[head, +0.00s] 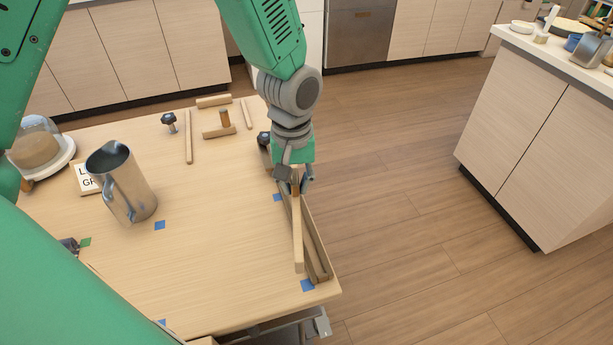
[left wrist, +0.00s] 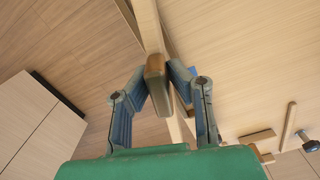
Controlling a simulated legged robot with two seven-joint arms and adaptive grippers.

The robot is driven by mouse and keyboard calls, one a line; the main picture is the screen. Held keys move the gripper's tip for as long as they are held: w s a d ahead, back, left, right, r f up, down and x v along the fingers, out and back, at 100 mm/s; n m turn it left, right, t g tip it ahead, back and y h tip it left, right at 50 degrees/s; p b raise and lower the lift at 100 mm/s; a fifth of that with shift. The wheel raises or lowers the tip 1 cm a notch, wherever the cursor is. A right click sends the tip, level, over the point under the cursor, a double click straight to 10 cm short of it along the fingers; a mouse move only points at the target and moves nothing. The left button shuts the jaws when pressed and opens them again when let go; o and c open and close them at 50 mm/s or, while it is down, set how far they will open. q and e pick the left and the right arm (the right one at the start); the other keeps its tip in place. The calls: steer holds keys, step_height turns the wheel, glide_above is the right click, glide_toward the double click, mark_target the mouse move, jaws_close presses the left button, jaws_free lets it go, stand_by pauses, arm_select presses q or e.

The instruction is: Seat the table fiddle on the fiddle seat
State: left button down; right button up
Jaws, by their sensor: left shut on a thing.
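The table fiddle (head: 298,240) is a long pale wooden strip with a block-like grip (left wrist: 157,82) on it. My left gripper (head: 294,183) is shut on that grip, with one finger on each side in the left wrist view (left wrist: 160,85). The fiddle seat (head: 318,258) looks like a darker grooved wooden rail along the table's right edge. The fiddle lies at a slight angle to the rail, its near end left of the rail's near end. I cannot tell whether they touch. My gripper hides part of the rail. My right gripper is not in view.
A metal pitcher (head: 122,182) stands on the table's left half, by a label card (head: 86,178) and a domed dish (head: 40,148). Loose wooden strips (head: 188,137) and a dark knob (head: 169,120) lie at the back. The table's middle is clear; floor lies right.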

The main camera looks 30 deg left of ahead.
arm_select(q)
steer(key=shift+w+a+n, duration=0.2)
steer(key=shift+w+n, duration=0.4)
steer(key=shift+n, duration=0.2)
steer(key=shift+w+a+n, duration=0.2)
steer(key=shift+w+n, duration=0.1)
steer(key=shift+n, duration=0.3)
steer(key=shift+r, duration=0.1)
steer(key=shift+d, duration=0.1)
steer(key=shift+r+p, duration=0.1)
steer(key=shift+p, duration=0.3)
steer(key=shift+f+b, duration=0.75)
steer(key=shift+f, duration=1.35)
steer(key=shift+s+p, duration=0.1)
steer(key=shift+p, duration=0.45)
